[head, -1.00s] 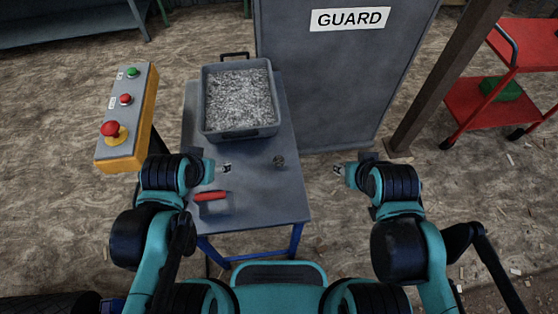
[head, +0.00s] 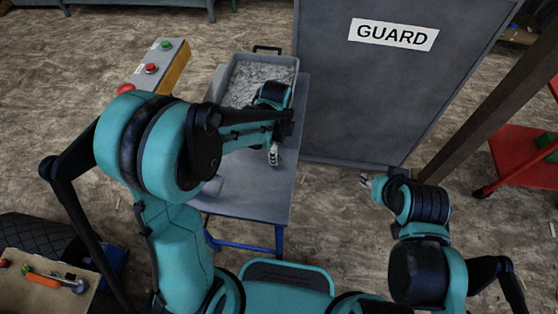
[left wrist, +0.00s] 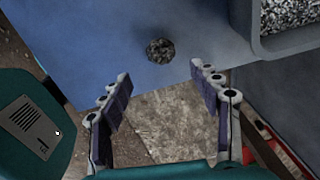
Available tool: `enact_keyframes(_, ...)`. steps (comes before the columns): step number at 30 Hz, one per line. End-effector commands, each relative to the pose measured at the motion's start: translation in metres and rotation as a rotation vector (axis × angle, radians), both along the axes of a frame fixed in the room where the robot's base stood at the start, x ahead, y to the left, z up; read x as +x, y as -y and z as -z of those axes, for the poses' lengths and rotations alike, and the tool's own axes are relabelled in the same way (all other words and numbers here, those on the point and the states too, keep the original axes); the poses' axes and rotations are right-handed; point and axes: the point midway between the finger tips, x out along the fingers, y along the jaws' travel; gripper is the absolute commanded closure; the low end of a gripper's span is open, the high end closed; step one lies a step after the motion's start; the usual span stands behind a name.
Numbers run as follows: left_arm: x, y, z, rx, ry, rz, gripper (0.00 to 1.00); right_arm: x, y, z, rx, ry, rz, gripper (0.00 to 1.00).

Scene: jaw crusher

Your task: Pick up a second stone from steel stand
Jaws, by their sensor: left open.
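A small dark grey stone (left wrist: 160,51) lies on the steel stand (head: 238,205). In the left wrist view it sits just beyond the fingertips, between their lines and touching neither. My left gripper (head: 274,156) is over the stand, pointing down. It also shows in the left wrist view (left wrist: 160,77), with its fingers spread and nothing between them. In the head view the stone cannot be made out; my left arm and gripper cover that part of the stand. My right gripper (head: 367,181) is off to the right of the stand, over the floor; its jaws are too small to read.
A grey tub (head: 262,58) of gravel stands at the back of the stand, partly behind my left arm. The grey guard panel (head: 385,95) rises close on the right. A control box (head: 176,72) with buttons stands left. A red cart (head: 520,150) is far right.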

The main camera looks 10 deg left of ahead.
Motion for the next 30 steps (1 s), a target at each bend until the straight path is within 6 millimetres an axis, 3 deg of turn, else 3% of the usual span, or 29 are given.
enact_keyframes(15,0.007,-0.004,0.066,0.000,0.002,-0.002,0.37,0.000,0.000,0.033,0.000,0.000,0.000,0.60)
enact_keyframes(23,0.007,-0.004,0.069,0.000,0.002,-0.003,0.37,0.000,0.000,0.032,0.000,0.000,0.000,0.60)
enact_keyframes(30,0.007,-0.004,0.069,0.000,0.003,-0.003,0.94,0.000,0.000,0.032,0.000,0.000,0.000,0.60)
